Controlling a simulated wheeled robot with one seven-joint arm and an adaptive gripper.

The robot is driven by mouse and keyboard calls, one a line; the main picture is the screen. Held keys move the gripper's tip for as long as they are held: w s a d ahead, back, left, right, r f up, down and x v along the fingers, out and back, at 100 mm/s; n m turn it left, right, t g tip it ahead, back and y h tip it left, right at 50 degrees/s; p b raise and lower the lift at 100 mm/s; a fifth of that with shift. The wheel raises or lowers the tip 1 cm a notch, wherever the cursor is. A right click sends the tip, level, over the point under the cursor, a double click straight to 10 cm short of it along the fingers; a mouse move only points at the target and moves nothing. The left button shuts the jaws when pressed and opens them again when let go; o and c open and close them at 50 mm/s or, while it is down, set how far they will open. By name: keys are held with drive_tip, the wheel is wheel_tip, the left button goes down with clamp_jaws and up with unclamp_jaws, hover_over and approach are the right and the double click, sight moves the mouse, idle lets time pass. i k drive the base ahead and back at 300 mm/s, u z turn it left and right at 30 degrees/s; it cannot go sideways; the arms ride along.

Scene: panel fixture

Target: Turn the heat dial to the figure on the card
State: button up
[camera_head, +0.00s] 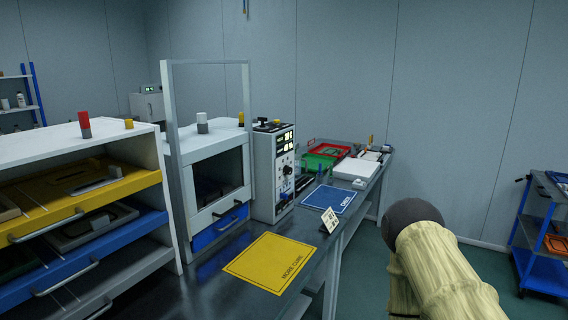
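A grey control panel box (263,175) stands on the dark bench in the middle of the picture, its face turned to the right. My gripper is not in view; only a part of my arm in a pale cover shows at the lower right.
A yellow mat (262,262) and a blue mat (328,199) lie on the bench. A drawer rack (75,200) is at far left, a blue cart (545,245) at right. Floor between bench and cart is open.

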sight(286, 169)
drive_tip(key=i, duration=0.2)
drive_tip(key=u, duration=1.4)
drive_tip(key=k, duration=1.05)
drive_tip(key=z, duration=1.15)
drive_tip(key=i, duration=1.05)
drive_tip(key=u, duration=0.4)
